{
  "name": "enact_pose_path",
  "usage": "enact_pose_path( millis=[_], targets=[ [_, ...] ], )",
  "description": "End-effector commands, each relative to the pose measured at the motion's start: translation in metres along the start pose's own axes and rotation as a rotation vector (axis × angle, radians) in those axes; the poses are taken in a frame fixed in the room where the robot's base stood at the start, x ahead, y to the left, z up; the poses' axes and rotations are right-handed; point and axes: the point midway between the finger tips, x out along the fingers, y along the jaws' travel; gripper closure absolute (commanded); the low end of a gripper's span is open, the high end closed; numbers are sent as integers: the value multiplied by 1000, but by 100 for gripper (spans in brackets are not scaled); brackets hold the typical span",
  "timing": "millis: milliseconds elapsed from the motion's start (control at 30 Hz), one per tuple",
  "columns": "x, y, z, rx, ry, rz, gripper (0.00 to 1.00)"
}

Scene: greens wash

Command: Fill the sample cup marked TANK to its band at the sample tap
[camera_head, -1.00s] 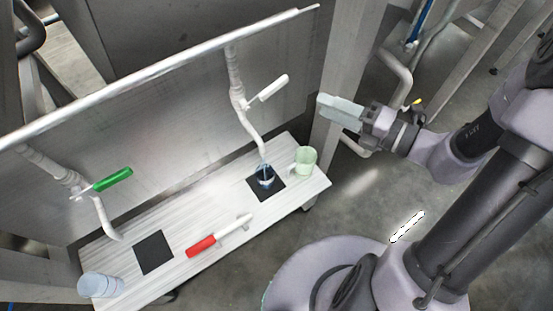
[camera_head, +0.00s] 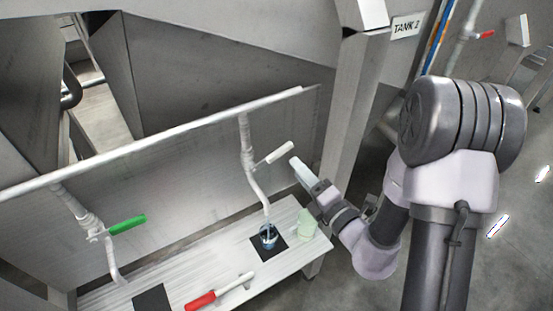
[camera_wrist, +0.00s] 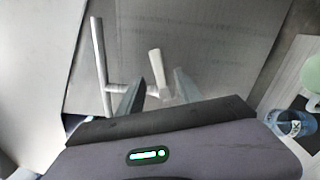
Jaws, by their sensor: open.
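The tap with the white handle (camera_head: 277,153) has its spout (camera_head: 258,192) pointing down over a small blue-tinted clear cup (camera_head: 268,240). This cup stands upright on a black square pad (camera_head: 281,250). No marking or band on it can be read, and its fill level cannot be told. My gripper (camera_head: 295,167) is open and empty, close to the right of the white handle. In the wrist view the handle (camera_wrist: 157,68) shows between the two finger tips, and contact cannot be told. The cup also shows there at the right (camera_wrist: 290,124).
A pale green cup (camera_head: 308,224) stands right of the pad. A tap with a green handle (camera_head: 127,225) is at the left, above another black pad (camera_head: 152,299). A red-and-white tool (camera_head: 203,300) lies on the bench (camera_head: 195,270). A grey post (camera_head: 350,110) rises behind my gripper.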

Motion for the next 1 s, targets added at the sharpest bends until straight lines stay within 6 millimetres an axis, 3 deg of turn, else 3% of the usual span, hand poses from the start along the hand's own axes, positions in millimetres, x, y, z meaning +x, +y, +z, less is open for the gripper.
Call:
enact_pose_path(
  millis=[33, 100, 300, 500, 867, 1000],
  targets=[
    [7, -10, -4, -3, -3, 6, 58],
    [29, 2, -1, 1, 1, 3, 58],
    [79, 3, 0, 2, 0, 2, 58],
    [112, 2, 1, 2, -2, 0, 58],
    [121, 1, 1, 4, -3, -1, 58],
    [120, 1, 1, 4, -3, -1, 82]
  ],
)
